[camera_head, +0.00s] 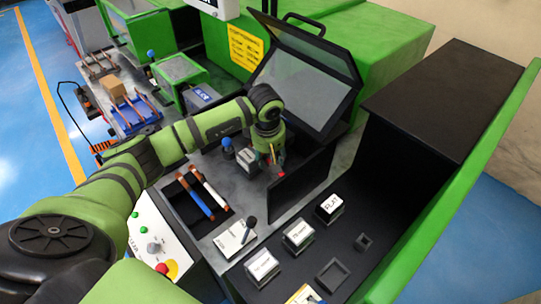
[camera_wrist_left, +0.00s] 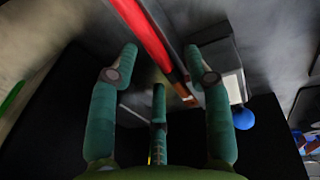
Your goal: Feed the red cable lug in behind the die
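My left gripper (camera_head: 276,172) points down beside the dark upright plate (camera_head: 303,186). Its fingers (camera_wrist_left: 160,70) stand apart in the wrist view. The red cable lug (camera_wrist_left: 146,30) runs slanting past the gap between the fingertips, clear of the left finger. Its copper end overlaps the right fingertip in that view; I cannot tell whether they touch. In the head view only a bit of red (camera_head: 281,174) shows by the fingertips. A pale block (camera_head: 246,159), possibly the die, stands just left of the gripper and also shows in the wrist view (camera_wrist_left: 232,86). My right gripper is not visible.
A blue-knobbed post (camera_head: 228,146) stands left of the pale block. Blue (camera_head: 196,199) and white (camera_head: 209,186) lugs lie in a recessed tray. A tilted clear guard (camera_head: 305,80) is behind. Labelled blocks (camera_head: 298,235) and a black lever (camera_head: 249,229) are in front.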

